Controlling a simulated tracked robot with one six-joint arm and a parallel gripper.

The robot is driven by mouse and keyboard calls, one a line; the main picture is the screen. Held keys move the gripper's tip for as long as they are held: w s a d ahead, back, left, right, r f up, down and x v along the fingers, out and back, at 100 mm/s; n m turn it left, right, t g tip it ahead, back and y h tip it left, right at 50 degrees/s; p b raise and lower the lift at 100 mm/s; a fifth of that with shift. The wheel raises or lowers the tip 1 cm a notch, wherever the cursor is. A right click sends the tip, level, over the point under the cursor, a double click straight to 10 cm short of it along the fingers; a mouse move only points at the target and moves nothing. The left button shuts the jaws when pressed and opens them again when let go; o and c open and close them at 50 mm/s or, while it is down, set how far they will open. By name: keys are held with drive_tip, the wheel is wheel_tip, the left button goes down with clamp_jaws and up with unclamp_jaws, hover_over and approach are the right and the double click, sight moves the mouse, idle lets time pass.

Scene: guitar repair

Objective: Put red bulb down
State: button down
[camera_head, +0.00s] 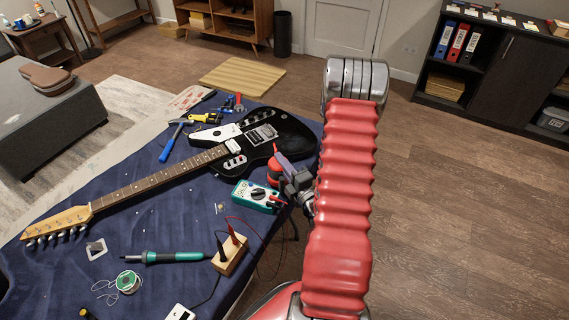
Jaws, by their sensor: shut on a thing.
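My gripper (281,165) is at the right edge of the blue-covered table (167,222), beside the lower body of the black guitar (285,131). It is shut on the red bulb (273,169), which shows as a small red shape at the fingers. My red ribbed arm stands to the right and covers part of the wrist. The bulb's underside is not clear, so I cannot tell whether it touches the table.
A teal multimeter (256,196) lies just below the gripper. A wooden block with leads (230,254), a soldering iron (175,257) and a solder spool (128,281) lie nearer. A blue-handled hammer (170,143) and other tools lie behind the guitar. Floor is open at right.

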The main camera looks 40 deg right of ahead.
drive_tip(key=shift+f, duration=0.7)
drive_tip(key=c, duration=1.9)
unclamp_jaws()
drive_tip(key=shift+o, duration=0.2)
drive_tip(key=shift+s, duration=0.1)
drive_tip(key=v, duration=1.1)
drive_tip(key=shift+s, duration=0.4)
drive_tip(key=shift+f, duration=0.1)
